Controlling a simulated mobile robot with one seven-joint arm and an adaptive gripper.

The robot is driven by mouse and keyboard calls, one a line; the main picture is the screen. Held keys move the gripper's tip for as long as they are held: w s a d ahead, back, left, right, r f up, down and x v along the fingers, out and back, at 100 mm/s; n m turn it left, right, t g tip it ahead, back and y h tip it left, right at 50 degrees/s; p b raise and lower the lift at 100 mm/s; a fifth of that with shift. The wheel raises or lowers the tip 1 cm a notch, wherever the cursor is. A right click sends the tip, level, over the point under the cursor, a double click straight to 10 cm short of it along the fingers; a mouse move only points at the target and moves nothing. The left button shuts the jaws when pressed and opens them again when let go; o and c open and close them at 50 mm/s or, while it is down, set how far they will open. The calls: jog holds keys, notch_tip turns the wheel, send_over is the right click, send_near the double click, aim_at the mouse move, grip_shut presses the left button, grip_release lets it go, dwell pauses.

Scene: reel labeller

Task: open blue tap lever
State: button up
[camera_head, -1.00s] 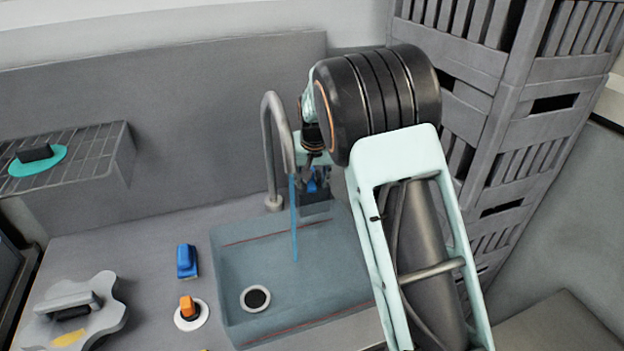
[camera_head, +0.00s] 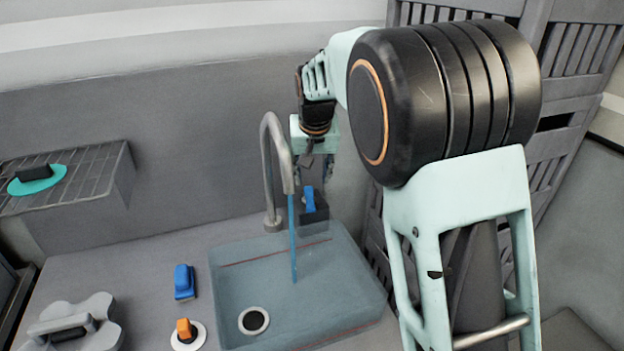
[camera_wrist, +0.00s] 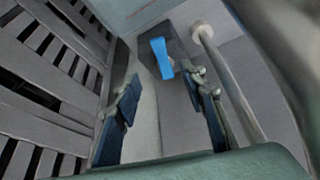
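The blue tap lever (camera_head: 309,199) stands on a dark block (camera_head: 318,214) at the back of the sink, right of the grey curved tap (camera_head: 268,170). A thin blue stream (camera_head: 294,250) runs from the spout into the sink (camera_head: 350,285). My gripper (camera_head: 317,178) is above the lever, apart from it. In the wrist view, the two fingers of my gripper (camera_wrist: 166,82) are spread with nothing between them. The lever (camera_wrist: 161,57) shows beyond the fingertips, roughly between them.
A blue block-like item (camera_head: 185,282) and an orange knob on a white disc (camera_head: 187,333) are left of the sink. A wire shelf (camera_head: 95,170) holds a teal item (camera_head: 38,180). Grey slatted crates (camera_head: 560,75) stand at the right. Counter left of the sink is partly free.

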aim_at(310, 199)
jog(key=shift+d+f, duration=0.1)
jog(key=shift+f, duration=0.15)
jog(key=c, duration=0.5)
jog(key=shift+w+d+f, duration=0.1)
jog(key=shift+d+f, duration=0.1)
jog(key=shift+f, duration=0.15)
jog(key=shift+c, duration=1.3)
jog(key=d+f, duration=0.1)
jog(key=d+f+g+y+b, duration=0.1)
jog(key=f, duration=0.1)
jog(key=d+f+y, duration=0.1)
jog(key=shift+w+d+f+n+b, duration=0.1)
jog(key=shift+w+f+n+b, duration=0.15)
jog(key=shift+f+n+b, duration=0.1)
grip_shut()
jog(key=shift+w+d+r+y+b, duration=0.7)
jog(key=shift+d+r+y, duration=0.25)
jog(key=shift+d+y, duration=1.1)
jog(key=p+x, duration=0.1)
jog(key=x, duration=0.8)
jog(key=shift+w+f, duration=0.25)
jog(key=shift+f, duration=0.1)
